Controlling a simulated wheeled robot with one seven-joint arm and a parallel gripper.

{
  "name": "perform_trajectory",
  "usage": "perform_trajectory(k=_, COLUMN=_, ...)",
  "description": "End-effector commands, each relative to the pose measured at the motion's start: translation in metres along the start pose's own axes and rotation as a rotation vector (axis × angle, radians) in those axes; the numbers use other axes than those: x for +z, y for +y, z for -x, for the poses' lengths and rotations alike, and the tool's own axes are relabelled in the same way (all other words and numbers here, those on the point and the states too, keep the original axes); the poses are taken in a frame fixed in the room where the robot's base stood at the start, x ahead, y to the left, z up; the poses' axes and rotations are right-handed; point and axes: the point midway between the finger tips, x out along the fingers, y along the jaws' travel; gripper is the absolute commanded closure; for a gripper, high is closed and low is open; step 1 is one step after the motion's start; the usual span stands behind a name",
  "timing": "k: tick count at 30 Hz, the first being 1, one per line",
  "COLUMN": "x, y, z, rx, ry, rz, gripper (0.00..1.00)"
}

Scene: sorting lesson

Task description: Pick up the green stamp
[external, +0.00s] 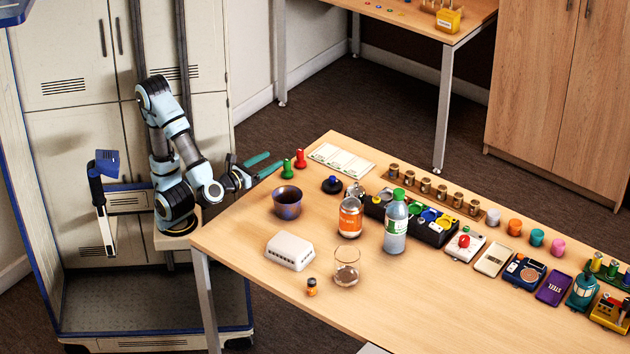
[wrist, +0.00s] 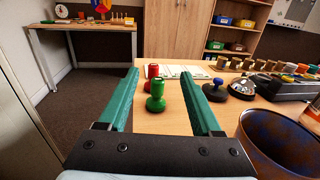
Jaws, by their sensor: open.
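The green stamp (external: 287,169) stands upright near the far left edge of the table. In the wrist view the green stamp (wrist: 156,97) shows between my two fingers, a little beyond their middle. A red stamp (external: 300,159) stands just behind it, and it also shows in the wrist view (wrist: 153,73). My gripper (external: 268,165) has teal fingers and is open and empty. It points over the table edge toward the green stamp. In the wrist view my gripper (wrist: 158,80) has its fingers apart on either side of both stamps.
A dark blue bowl (external: 287,203) stands close, at the right in the wrist view (wrist: 282,140). A blue-knobbed stamp (external: 332,185) and a card with pale panels (external: 341,160) lie nearby. The table's (external: 235,240) near left corner is clear.

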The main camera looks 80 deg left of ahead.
Motion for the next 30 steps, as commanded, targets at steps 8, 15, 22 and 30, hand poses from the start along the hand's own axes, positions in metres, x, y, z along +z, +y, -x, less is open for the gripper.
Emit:
perform_trajectory(k=8, x=-0.057, y=0.0, z=0.0, rx=0.001, ry=0.002, rz=-0.002, gripper=0.34)
perform_trajectory(k=15, x=-0.052, y=0.001, z=-0.018, rx=0.004, ry=0.003, rz=0.001, gripper=0.34)
perform_trajectory(k=22, x=-0.051, y=0.002, z=-0.053, rx=0.007, ry=0.003, rz=-0.001, gripper=0.34)
perform_trajectory(k=30, x=-0.052, y=0.001, z=-0.076, rx=0.003, ry=0.004, rz=0.0, gripper=0.34)
